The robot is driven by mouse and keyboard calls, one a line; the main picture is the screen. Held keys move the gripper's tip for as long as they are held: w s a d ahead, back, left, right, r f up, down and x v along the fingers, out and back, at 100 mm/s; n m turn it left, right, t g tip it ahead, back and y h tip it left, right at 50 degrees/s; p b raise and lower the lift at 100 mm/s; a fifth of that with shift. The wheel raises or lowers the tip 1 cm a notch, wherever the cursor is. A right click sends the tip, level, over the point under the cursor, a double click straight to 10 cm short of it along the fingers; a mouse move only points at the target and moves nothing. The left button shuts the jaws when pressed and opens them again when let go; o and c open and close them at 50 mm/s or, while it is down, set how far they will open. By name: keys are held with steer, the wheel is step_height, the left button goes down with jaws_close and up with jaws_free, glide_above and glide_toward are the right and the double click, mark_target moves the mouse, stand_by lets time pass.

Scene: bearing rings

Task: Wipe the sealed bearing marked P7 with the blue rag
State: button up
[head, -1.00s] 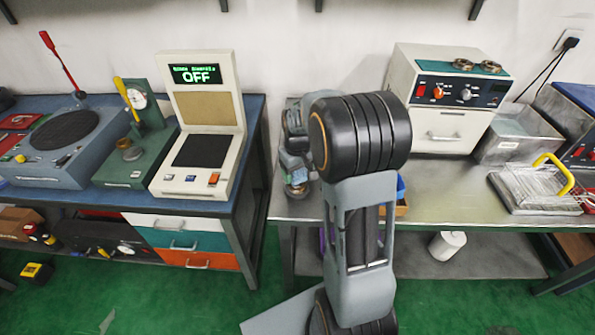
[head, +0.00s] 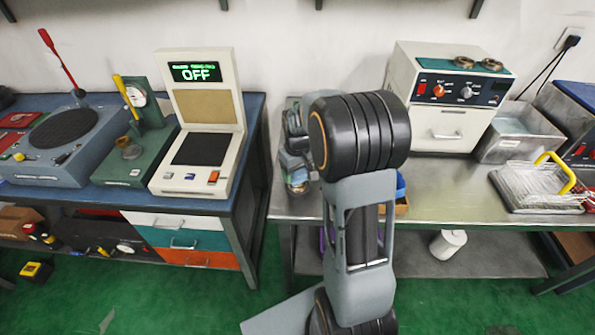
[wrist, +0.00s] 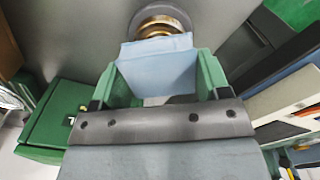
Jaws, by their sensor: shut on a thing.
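In the wrist view my gripper (wrist: 157,76) has green fingers shut on the folded light-blue rag (wrist: 160,62). A brass-coloured bearing ring (wrist: 158,24) sits on a round grey base just beyond the rag's far edge. The rag overlaps the ring's near side in the picture; I cannot tell whether they touch. No P7 mark is readable. In the head view my gripper (head: 296,166) is low over the left end of the steel table, partly hidden by my arm.
Two more rings (head: 477,64) lie on top of the cream oven-like box (head: 440,105). A metal tray (head: 520,135) and a wire basket with a yellow handle (head: 540,185) stand to the right. The cream tester (head: 202,130) reading OFF and the green gauge stand (head: 140,150) are left.

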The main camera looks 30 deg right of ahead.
steer(key=shift+f+b, duration=0.7)
steer(key=shift+f, duration=0.45)
stand_by(0.4)
steer(key=shift+a, duration=0.15)
steer(key=shift+w+a+r, duration=0.1)
steer(key=shift+w+a, duration=0.15)
steer(key=shift+a, duration=0.35)
steer(key=shift+d, duration=0.1)
steer(key=shift+s+d, duration=0.35)
steer(key=shift+d, duration=0.25)
steer(key=shift+s+d, duration=0.35)
steer(key=shift+d, duration=0.2)
steer(key=shift+w+a, duration=0.1)
steer(key=shift+w+a+f, duration=0.25)
steer(key=shift+w+a, duration=0.5)
steer(key=shift+a, duration=0.2)
